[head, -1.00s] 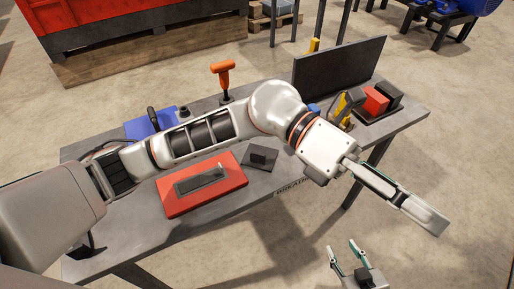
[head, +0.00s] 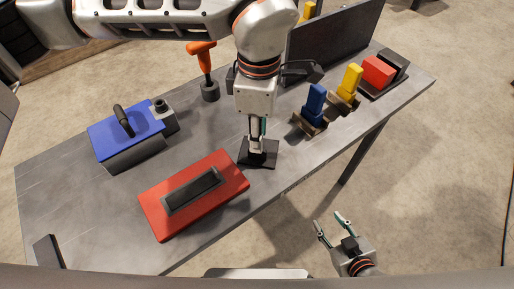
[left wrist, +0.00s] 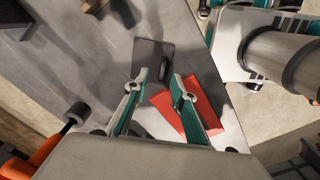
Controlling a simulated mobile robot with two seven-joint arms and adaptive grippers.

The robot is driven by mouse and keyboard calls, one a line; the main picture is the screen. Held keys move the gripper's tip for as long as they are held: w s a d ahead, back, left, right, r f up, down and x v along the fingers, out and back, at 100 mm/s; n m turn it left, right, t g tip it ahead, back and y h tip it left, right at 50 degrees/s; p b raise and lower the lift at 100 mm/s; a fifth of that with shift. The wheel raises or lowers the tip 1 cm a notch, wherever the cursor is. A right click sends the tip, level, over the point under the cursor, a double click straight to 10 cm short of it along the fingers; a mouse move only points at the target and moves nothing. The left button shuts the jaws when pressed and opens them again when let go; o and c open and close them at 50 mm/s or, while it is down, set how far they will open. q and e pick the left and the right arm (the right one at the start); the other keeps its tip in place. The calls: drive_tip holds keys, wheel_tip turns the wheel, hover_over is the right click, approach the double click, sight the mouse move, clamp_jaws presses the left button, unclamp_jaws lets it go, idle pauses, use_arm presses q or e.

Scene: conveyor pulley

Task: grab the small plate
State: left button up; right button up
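The small plate (head: 262,161) is a dark square plate with a block-like handle on top. It lies flat on the grey table by the front edge, right of the red plate (head: 219,170). My left gripper (head: 257,147) points down right over the small plate and hides part of it. In the left wrist view the small plate (left wrist: 151,52) lies beyond the open fingertips (left wrist: 159,77), its handle near the gap between them; I cannot tell whether they touch it. My right gripper (head: 334,224) is open and empty, off the table's front edge.
A blue lidded block (head: 122,140) and an orange-handled tool (head: 204,72) stand to the left and back. Blue (head: 314,104) and yellow (head: 350,82) pieces in holders, a red block (head: 377,71) and a dark upright panel (head: 330,45) stand to the right.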

use_arm(q)
wheel_tip(320, 180, down, 6)
drive_tip(key=shift+s+a+b, duration=0.1)
drive_tip(key=shift+s+b, duration=0.05)
drive_tip(key=shift+b, duration=0.15)
drive_tip(key=shift+c, duration=0.4)
drive_tip(key=shift+r, duration=0.1)
clamp_jaws()
